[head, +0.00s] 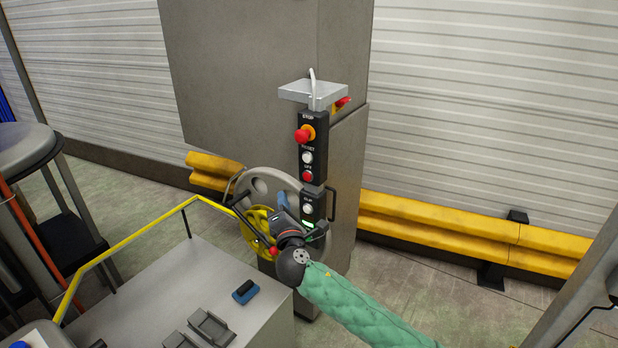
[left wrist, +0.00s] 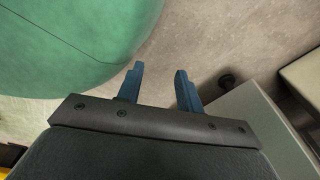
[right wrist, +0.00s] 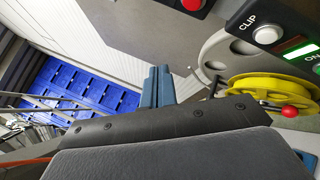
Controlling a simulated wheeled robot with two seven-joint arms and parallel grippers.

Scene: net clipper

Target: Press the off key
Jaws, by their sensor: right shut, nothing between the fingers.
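The dark control column carries a red off key (head: 307,176), below a white reset button and a red stop knob. In the right wrist view the red off key (right wrist: 193,4) is cut by the top edge. My right gripper (head: 282,200) is in front of the column, below and left of the off key, and apart from it. Its blue fingers (right wrist: 159,72) are shut with nothing between them. My left gripper (left wrist: 158,76) shows only in the left wrist view, open and empty above the floor.
Below the off key are a white clip button (right wrist: 265,35) and a lit green on button (right wrist: 300,50). A yellow reel (right wrist: 262,92) is beside them. A grey bench with a yellow rail (head: 125,243) stands at left. A yellow barrier (head: 450,227) runs behind.

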